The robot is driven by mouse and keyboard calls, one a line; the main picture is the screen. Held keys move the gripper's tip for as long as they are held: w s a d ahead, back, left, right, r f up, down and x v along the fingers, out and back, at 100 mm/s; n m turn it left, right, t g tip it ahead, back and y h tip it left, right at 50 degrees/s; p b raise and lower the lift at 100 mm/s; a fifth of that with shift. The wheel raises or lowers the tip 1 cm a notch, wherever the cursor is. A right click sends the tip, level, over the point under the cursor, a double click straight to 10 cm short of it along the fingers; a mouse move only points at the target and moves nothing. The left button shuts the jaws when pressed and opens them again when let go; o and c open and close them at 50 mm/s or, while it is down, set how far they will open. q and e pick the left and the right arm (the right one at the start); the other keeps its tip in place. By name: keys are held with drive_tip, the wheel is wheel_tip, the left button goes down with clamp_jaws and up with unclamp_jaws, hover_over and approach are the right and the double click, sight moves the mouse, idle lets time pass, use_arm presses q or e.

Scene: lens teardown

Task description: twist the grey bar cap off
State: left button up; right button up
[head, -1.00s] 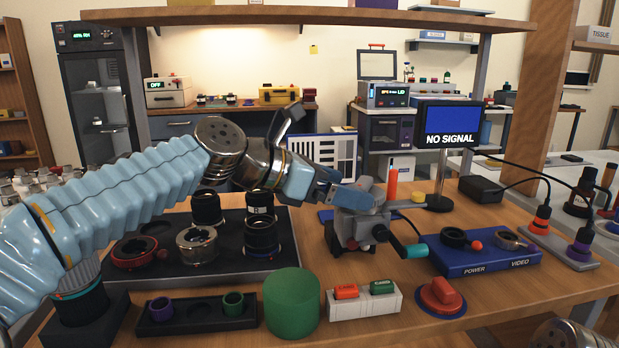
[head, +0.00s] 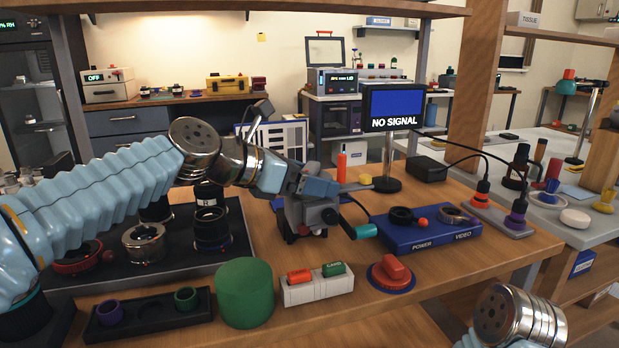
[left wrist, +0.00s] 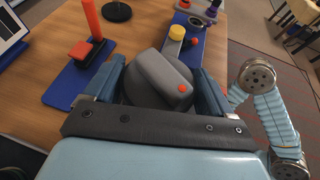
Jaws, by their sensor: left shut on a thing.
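The grey bar cap (left wrist: 162,80) is round, with a raised bar across its top and a red dot near one end of the bar. In the left wrist view it sits between the two blue fingers of my left gripper (left wrist: 163,90), which is shut on it. In the head view my left gripper (head: 318,188) is at the top of a grey crank device (head: 300,216) with a teal handle (head: 361,231). The cap is mostly hidden there by the fingers. My right gripper is out of view; only part of that arm shows.
Behind the device stand an orange cylinder (head: 341,164) and a monitor (head: 393,108). A blue POWER/VIDEO box (head: 425,235) is to its right. A red knob (head: 393,268), a green cylinder (head: 245,293) and a dark lens tray (head: 180,262) are nearby.

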use_arm(q)
drive_tip(key=shift+r+n+t+y+p, duration=0.15)
drive_tip(key=shift+n+t+y+p, duration=0.2)
drive_tip(key=shift+p, duration=0.2)
drive_tip(key=shift+n+t+y+p, duration=0.65)
drive_tip(key=shift+n+t+p, duration=0.25)
drive_tip(key=shift+p, duration=0.65)
drive_tip(key=o, duration=0.8)
drive_tip(key=shift+o, duration=0.2)
drive_tip(key=shift+s+a, duration=0.15)
drive_tip(key=v, duration=1.3)
drive_tip(key=shift+a, duration=0.2)
drive_tip(key=shift+s, duration=0.1)
